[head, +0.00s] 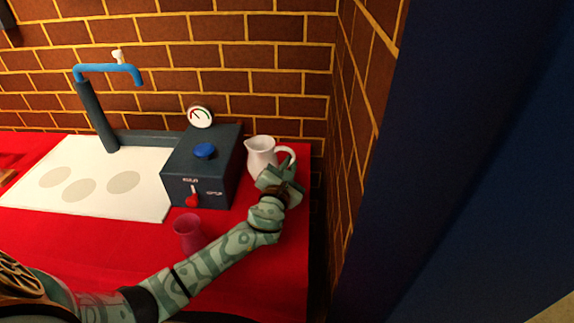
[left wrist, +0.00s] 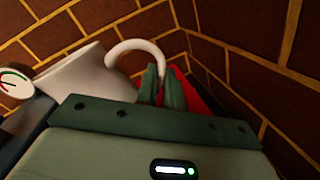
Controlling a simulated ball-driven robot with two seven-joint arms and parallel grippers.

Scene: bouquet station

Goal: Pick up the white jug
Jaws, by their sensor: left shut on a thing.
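The white jug (head: 260,156) stands upright at the right end of the red counter, beside the dark box. Its loop handle faces right. My left gripper (head: 284,169) reaches it from the front right and is shut on the handle. In the left wrist view, the jug (left wrist: 88,78) fills the left side, and its curved handle runs down to the two closed fingers (left wrist: 163,86). The jug's base is partly hidden, so I cannot tell whether it touches the counter. My right gripper is not in view.
The dark box (head: 206,165) with a blue knob, red lever and gauge (head: 200,116) stands close left of the jug. A pink cup (head: 188,232) is in front, near my left forearm. A white panel (head: 95,180) and blue tap (head: 108,68) are further left. Brick walls close the back and right.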

